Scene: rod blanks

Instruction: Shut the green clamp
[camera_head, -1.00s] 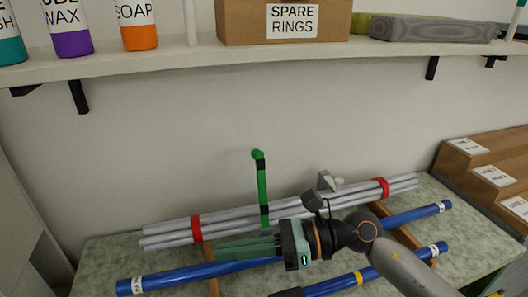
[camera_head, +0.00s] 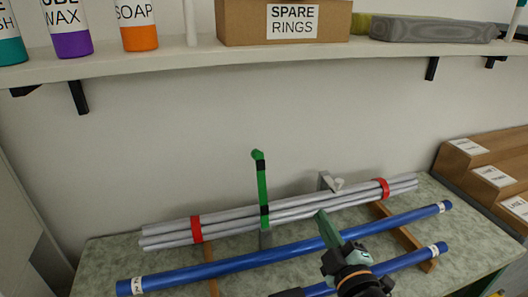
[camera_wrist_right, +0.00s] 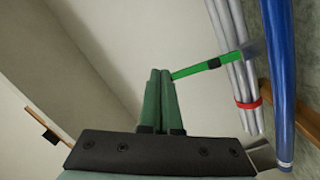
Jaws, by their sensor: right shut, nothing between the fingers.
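The green clamp's lever arm (camera_head: 262,188) stands upright, with black bands, on a small grey base in front of the grey rod bundle (camera_head: 285,210). The clamp stands open. In the right wrist view the green lever (camera_wrist_right: 205,68) points towards my finger tips, and its end shows beside them. I cannot tell whether they touch there. My right gripper (camera_head: 322,216) is shut and empty, with its green fingers pointing up and left, right of the clamp and over the blue rods. The fingers also fill the middle of the right wrist view (camera_wrist_right: 160,75). My left gripper is not in view.
Red bands hold the bundle. A grey clamp (camera_head: 331,182) stands behind it. Blue rods (camera_head: 225,269) lie in front on wooden rests (camera_head: 405,235). A shelf (camera_head: 180,60) with bottles and a box (camera_head: 240,24) hangs above. Wooden steps (camera_head: 465,170) stand right.

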